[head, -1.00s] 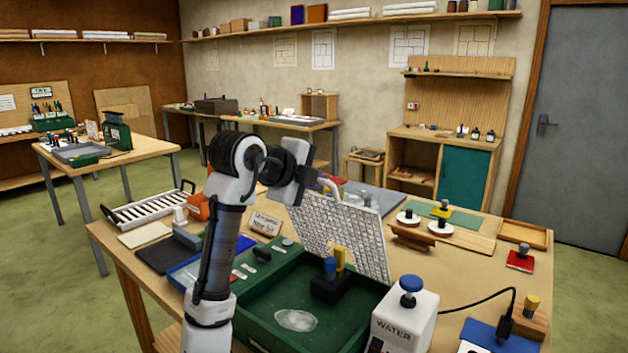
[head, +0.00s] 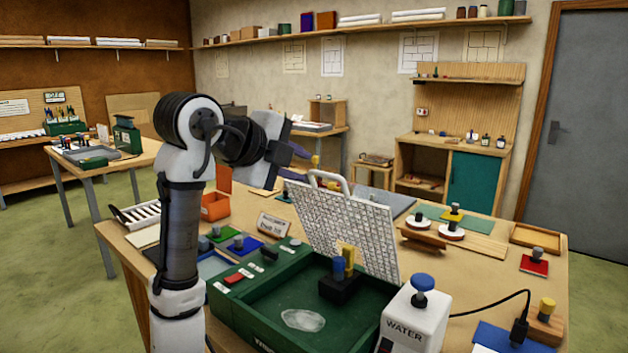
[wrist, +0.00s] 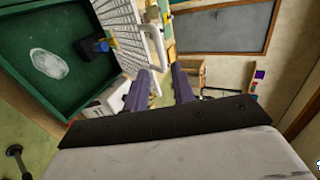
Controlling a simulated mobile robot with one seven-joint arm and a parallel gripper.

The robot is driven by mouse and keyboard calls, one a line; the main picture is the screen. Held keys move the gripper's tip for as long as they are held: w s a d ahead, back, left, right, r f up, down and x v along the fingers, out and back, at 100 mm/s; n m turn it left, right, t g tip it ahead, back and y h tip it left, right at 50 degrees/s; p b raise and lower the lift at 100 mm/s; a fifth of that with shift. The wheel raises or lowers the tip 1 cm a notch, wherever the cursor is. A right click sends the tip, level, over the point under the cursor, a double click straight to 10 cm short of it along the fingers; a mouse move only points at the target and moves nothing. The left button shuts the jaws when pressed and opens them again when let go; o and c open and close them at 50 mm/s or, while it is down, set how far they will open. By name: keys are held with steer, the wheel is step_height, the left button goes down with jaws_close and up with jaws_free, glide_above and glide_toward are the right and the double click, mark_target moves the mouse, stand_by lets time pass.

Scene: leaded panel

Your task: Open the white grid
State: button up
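The white grid (head: 345,228) stands raised and tilted at the back of a green tray (head: 255,318), with the tray's inside uncovered. Its white loop handle (head: 330,180) is on the top edge and also shows in the wrist view (wrist: 155,48). My gripper (head: 306,168) is just left of and above the handle in the head view. In the wrist view its two purple fingers (wrist: 161,72) are apart with nothing between them, and the handle is beyond their tips, apparently not held.
A black block with blue and yellow knobs (head: 340,285) and a pale oval patch (head: 303,320) are in the tray. A white water unit (head: 408,325) stands at its right front. A small sign (head: 275,224) and an orange box (head: 215,207) are to the left.

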steer(key=shift+b+v, duration=0.35)
steer(key=shift+v, duration=1.85)
